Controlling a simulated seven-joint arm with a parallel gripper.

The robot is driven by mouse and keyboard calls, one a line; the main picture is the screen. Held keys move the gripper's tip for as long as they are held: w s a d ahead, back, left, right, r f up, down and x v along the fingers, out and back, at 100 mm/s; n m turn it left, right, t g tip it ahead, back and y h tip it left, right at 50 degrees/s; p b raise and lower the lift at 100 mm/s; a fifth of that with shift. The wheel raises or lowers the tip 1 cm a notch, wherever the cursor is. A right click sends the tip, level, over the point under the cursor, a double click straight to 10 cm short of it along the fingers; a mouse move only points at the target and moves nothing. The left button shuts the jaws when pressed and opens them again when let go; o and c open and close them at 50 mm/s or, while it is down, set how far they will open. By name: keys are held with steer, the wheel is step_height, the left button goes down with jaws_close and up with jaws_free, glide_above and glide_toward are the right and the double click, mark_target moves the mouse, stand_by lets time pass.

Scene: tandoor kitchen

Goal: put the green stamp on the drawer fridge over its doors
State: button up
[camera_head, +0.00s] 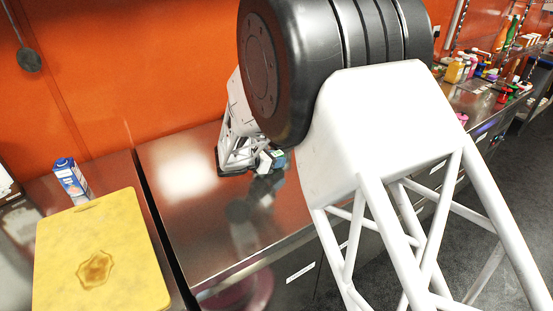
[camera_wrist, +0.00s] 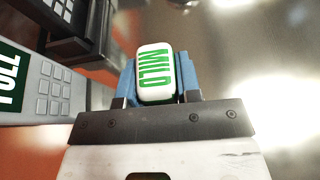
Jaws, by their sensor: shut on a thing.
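A white rounded block with green letters reading MILD (camera_wrist: 155,72), which looks like the green stamp, is held between the blue fingers of my gripper (camera_wrist: 157,78) in the wrist view. In the head view my gripper (camera_head: 272,161) is small and partly hidden by my arm, above the steel counter; the stamp is hard to make out there. The steel-topped unit (camera_head: 200,243) below it, with a front carrying a white label (camera_head: 300,272), looks like the drawer fridge. Much of its front is hidden by my arm. I cannot tell the gap between the gripper and the top.
A yellow cutting board (camera_head: 70,250) with a brown stain and a blue-white carton (camera_head: 69,178) stand on the left counter. Bottles and small items (camera_head: 458,70) crowd the far right counter. In the wrist view a keypad-like panel (camera_wrist: 55,90) shows at left. The near steel top is bare.

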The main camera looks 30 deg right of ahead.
steer(key=shift+f, duration=0.3)
steer(key=o, duration=1.1)
steer(key=shift+c, duration=0.2)
steer(key=shift+a, duration=0.1)
steer(key=shift+v, duration=3.85)
steer(key=shift+r, duration=0.1)
steer(key=s+a+r+m+t+y, duration=0.1)
steer(key=s+a+r+m+y, duration=0.3)
steer(key=s, duration=0.6)
steer(key=s+a+r+m+y, duration=0.5)
steer(key=s+a+r+m, duration=0.3)
steer(key=s+r, duration=0.1)
steer(key=s+a+r+m+t+y, duration=0.1)
steer(key=s+a+r+m+y, duration=0.3)
steer(key=s, duration=0.8)
step_height(320, 180, up, 3)
steer(key=shift+a+f+m+t+y, duration=0.2)
steer(key=shift+a+m+t+y, duration=0.1)
steer(key=shift+a+m, duration=0.85)
